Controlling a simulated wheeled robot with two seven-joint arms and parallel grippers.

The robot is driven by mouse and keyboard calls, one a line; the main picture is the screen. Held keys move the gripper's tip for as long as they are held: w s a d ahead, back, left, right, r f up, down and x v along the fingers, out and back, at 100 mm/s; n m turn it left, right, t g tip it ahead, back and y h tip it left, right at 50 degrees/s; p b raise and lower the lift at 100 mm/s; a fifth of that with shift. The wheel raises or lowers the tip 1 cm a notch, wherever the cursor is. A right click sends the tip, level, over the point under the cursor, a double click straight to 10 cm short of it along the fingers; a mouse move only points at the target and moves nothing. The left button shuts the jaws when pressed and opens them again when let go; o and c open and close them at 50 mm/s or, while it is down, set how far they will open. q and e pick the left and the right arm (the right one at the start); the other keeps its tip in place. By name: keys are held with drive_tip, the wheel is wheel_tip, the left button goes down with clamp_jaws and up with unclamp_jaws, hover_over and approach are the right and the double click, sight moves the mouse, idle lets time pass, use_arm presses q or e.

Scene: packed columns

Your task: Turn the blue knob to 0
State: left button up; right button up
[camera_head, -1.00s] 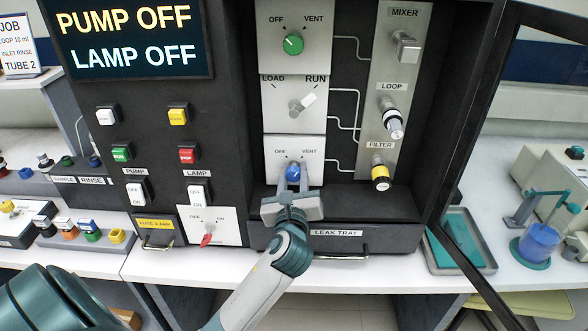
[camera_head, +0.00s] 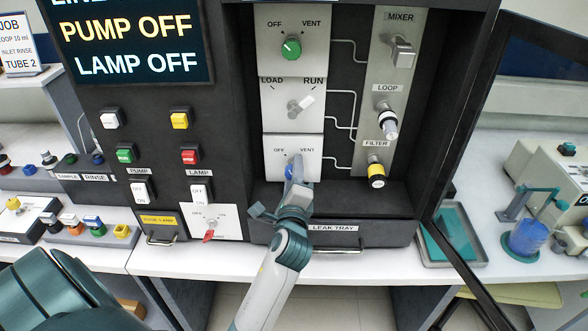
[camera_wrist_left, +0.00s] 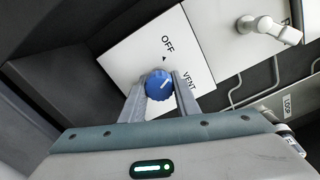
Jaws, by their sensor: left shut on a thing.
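The blue knob (camera_head: 289,172) sits on the lower white panel (camera_head: 272,163), below the labels OFF and VENT; I see no 0 there. In the head view my left gripper (camera_head: 295,178) reaches up to it and partly covers it. In the left wrist view the knob (camera_wrist_left: 159,84) is between the two fingers of my left gripper (camera_wrist_left: 160,92), which are shut on it. The white line on the knob slants up to the right, between OFF and VENT as seen in that view. My right gripper is not in view.
A green knob (camera_head: 291,49) and a LOAD/RUN handle (camera_head: 300,104) are above. The loop knob (camera_head: 387,121) and yellow filter knob (camera_head: 376,171) are to the right. The leak tray (camera_head: 350,226) is below. A dark door frame (camera_head: 463,145) stands at the right.

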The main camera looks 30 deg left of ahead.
use_arm(q)
drive_tip(key=shift+n, duration=2.3)
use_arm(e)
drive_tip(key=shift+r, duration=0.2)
use_arm(q)
drive_tip(key=o, duration=1)
drive_tip(key=shift+o, duration=0.2)
